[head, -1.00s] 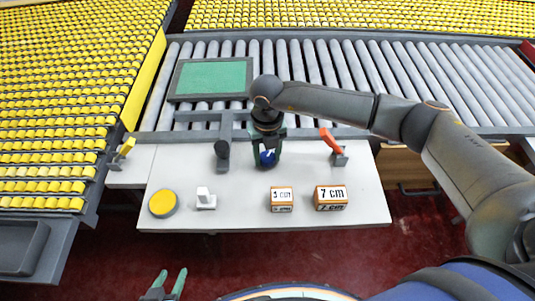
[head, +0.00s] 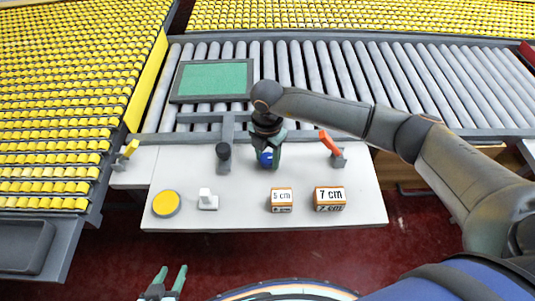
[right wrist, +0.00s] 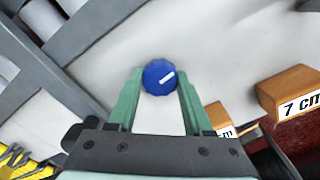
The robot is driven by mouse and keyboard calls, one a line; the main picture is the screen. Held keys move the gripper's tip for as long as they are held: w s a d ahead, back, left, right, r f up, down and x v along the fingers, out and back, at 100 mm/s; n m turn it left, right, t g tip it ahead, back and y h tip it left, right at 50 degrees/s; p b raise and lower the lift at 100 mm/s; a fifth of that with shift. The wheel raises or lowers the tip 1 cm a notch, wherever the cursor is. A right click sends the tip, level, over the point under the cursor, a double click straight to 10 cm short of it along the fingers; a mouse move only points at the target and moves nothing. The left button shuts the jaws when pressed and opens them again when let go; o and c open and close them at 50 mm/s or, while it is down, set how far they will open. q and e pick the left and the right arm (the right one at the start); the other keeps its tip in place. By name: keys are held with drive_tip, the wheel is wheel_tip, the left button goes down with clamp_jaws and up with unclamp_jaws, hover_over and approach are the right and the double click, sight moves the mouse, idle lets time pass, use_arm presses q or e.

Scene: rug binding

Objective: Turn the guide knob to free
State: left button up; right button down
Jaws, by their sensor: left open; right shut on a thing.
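The guide knob is a round blue knob (head: 265,157) with a white mark, on the white table below the roller conveyor. In the right wrist view the blue knob (right wrist: 160,77) sits between the green fingertips, and its white mark slants up to the right. My right gripper (head: 267,158) reaches down from above and is shut on the knob, hiding part of it in the head view. My left gripper (head: 172,276) is open and empty at the bottom of the head view, in front of the table.
An orange lever (head: 330,143) stands right of the knob and a dark post (head: 223,153) left of it. Blocks marked 5 cm (head: 281,200) and 7 cm (head: 329,199), a white piece (head: 207,200) and a yellow disc (head: 166,203) line the table's front. A green-topped frame (head: 212,80) lies on the rollers.

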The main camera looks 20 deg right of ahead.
sight(268, 158)
drive_tip(key=shift+r+m, duration=0.1)
drive_tip(key=shift+m, duration=0.6)
drive_tip(key=shift+w, duration=0.1)
drive_tip(key=shift+c, duration=1.5)
unclamp_jaws()
wheel_tip(268, 158, up, 12)
drive_tip(key=shift+r, duration=0.25)
